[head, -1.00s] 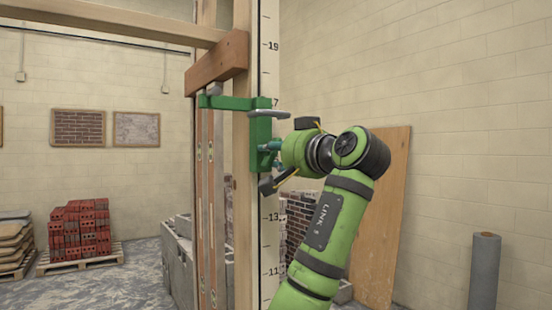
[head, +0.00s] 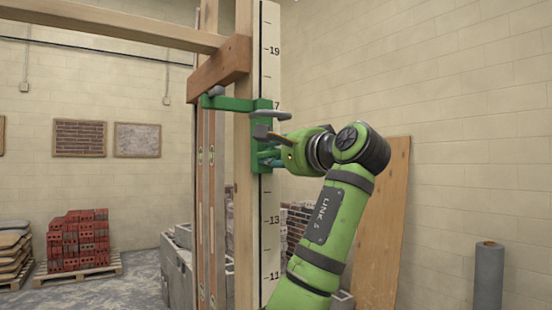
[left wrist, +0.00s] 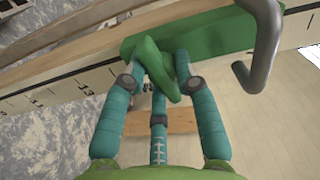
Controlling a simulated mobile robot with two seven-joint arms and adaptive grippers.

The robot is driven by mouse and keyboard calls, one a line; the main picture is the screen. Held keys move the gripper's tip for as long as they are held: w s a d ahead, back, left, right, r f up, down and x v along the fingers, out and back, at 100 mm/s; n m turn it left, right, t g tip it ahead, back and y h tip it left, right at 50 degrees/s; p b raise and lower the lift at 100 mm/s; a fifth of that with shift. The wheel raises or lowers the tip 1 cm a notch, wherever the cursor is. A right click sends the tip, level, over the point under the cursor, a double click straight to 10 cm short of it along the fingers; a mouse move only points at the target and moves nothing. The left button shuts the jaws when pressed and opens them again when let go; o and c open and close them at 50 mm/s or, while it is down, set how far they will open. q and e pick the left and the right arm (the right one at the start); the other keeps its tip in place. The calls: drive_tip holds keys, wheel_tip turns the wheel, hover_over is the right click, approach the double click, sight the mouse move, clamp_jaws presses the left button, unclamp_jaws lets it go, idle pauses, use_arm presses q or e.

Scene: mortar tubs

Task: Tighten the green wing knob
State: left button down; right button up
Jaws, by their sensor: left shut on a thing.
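The green wing knob (left wrist: 155,68) shows in the left wrist view against the green clamp body (left wrist: 205,36), its wing slanting from upper left to lower right. My left gripper (left wrist: 157,72) is shut on it, with teal fingers on either side of the wing and a third finger below. In the head view the green clamp (head: 262,135) sits on an upright wooden post with a number scale. My left gripper (head: 270,157) meets the clamp's right side there, and its fingers hide most of the knob. My right gripper is not in view.
A bent grey handle (left wrist: 264,50) sticks out from the clamp close to the fingers. A wooden crosspiece (head: 218,70) is above the clamp. Grey blocks (head: 180,265) stand behind the post. A plywood sheet (head: 385,230) leans on the wall at right.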

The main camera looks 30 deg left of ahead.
use_arm(q)
drive_tip(key=shift+r+m, duration=0.2)
drive_tip(key=shift+m, duration=0.7)
drive_tip(key=c, duration=1)
unclamp_jaws()
drive_tip(key=shift+c, duration=0.2)
drive_tip(key=shift+f, duration=0.15)
drive_tip(key=v, duration=1.2)
